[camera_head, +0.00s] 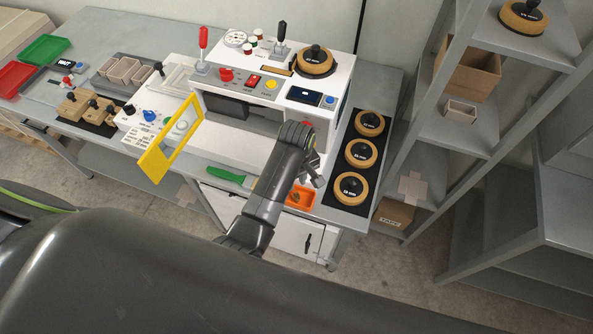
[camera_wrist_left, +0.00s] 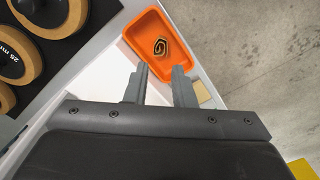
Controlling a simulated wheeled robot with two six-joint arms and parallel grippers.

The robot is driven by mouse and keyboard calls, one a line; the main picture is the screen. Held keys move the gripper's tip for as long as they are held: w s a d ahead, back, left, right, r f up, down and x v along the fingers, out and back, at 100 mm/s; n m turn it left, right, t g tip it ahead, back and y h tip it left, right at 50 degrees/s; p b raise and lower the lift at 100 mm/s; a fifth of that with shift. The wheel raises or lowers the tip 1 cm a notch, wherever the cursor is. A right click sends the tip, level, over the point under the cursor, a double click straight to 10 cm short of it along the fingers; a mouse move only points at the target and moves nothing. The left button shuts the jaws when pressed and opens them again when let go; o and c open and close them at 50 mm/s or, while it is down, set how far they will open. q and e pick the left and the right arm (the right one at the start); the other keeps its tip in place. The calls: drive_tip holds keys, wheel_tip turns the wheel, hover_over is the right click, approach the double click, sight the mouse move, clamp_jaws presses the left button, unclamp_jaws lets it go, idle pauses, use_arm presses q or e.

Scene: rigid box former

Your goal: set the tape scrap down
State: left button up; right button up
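The tape scrap looks like the small curled dark-and-tan piece (camera_wrist_left: 160,47) lying in the orange tray (camera_wrist_left: 188,36) in the left wrist view. In the head view the tray (camera_head: 307,196) sits at the bench's front edge, partly covered by my left arm. My left gripper (camera_wrist_left: 161,88) is open, its two fingers apart near the tray's near edge, with nothing visible between them. In the head view the left gripper (camera_head: 312,178) is above and beside the tray. The right gripper is not in view.
The white machine (camera_head: 325,118) with a yellow frame (camera_head: 158,163) is behind my arm. A green-handled tool (camera_head: 226,175) lies left of it. Grey shelves (camera_head: 452,135) stand at the right.

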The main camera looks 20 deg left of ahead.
use_arm(q)
wheel_tip(320, 180, up, 5)
drive_tip(key=shift+f, duration=0.1)
drive_tip(key=shift+f, duration=0.1)
idle(0.6)
